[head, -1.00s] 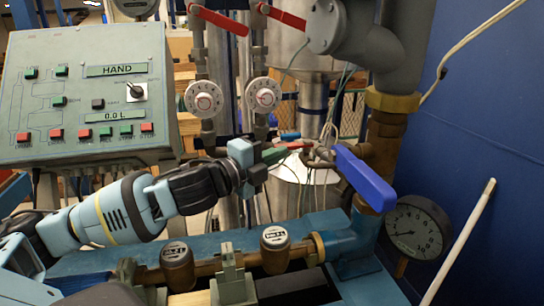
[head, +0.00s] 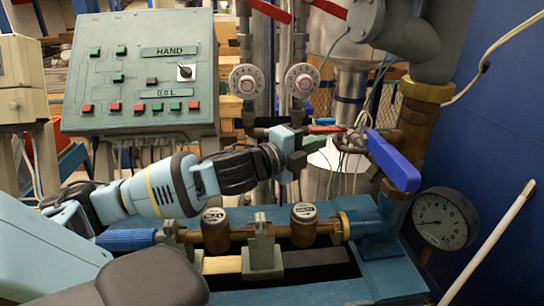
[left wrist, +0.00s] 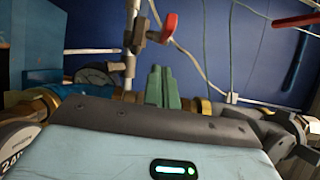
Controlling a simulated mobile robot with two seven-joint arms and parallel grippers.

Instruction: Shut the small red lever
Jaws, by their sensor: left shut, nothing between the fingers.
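The small red lever (head: 325,129) lies roughly level on the thin pipework behind the blue lever, just right of my left gripper. My left gripper (head: 297,160) is beside the pipes, left of the blue lever; its fingers are hard to make out in the head view. My right gripper is out of view.
The large blue lever (head: 393,160) slants beside the brass pipe. Two bigger red levers (head: 270,11) (head: 330,8) are above the white dials. Brass meters (head: 215,230) (head: 303,224) stand below my arm. A control panel (head: 137,75) is left; a pressure gauge (head: 444,218) is right.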

